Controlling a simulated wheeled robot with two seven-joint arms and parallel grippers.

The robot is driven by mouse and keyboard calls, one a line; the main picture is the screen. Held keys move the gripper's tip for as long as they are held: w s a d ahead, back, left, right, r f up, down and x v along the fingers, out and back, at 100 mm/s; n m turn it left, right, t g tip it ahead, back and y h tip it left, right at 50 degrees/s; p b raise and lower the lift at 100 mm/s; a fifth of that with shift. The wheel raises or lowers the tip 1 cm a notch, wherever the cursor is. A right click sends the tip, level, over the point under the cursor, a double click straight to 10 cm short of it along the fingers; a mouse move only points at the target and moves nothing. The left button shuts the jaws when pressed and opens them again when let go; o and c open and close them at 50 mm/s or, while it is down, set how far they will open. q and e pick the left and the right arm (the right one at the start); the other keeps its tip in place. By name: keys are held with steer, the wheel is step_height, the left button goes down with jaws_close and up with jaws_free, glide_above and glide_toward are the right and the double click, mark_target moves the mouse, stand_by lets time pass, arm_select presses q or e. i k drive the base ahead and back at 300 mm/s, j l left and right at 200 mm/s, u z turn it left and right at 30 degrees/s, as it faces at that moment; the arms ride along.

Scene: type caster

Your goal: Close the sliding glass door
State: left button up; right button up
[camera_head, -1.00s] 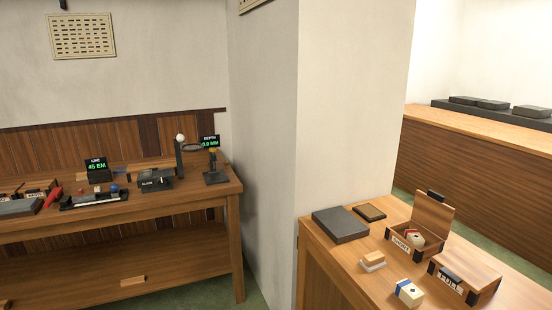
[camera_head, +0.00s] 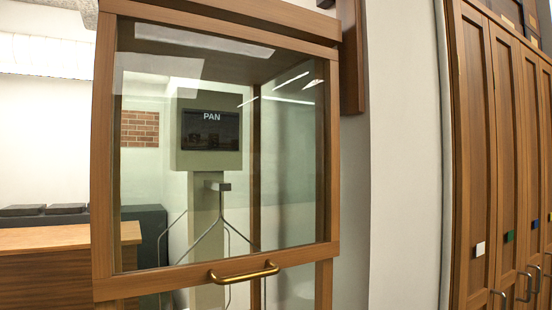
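A glass door panel (camera_head: 290,200) in a wooden frame stands in the middle of the head view. Its bottom rail (camera_head: 150,284) carries a brass bar handle (camera_head: 244,273). Wooden posts show below the rail, and the space there looks uncovered, though the picture cuts off the lower part. Through the glass I see a grey-green column with a dark screen reading PAN (camera_head: 211,131) and thin bent rods below it. Neither of my grippers is in view.
A wooden counter (camera_head: 60,239) with dark flat blocks behind it (camera_head: 45,210) is at the left. Tall wooden cabinet doors (camera_head: 480,160) with metal handles stand at the right. A pale wall (camera_head: 405,160) lies between the door and the cabinets.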

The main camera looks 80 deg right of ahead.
mark_target(107, 285)
steer(key=z, duration=2.4)
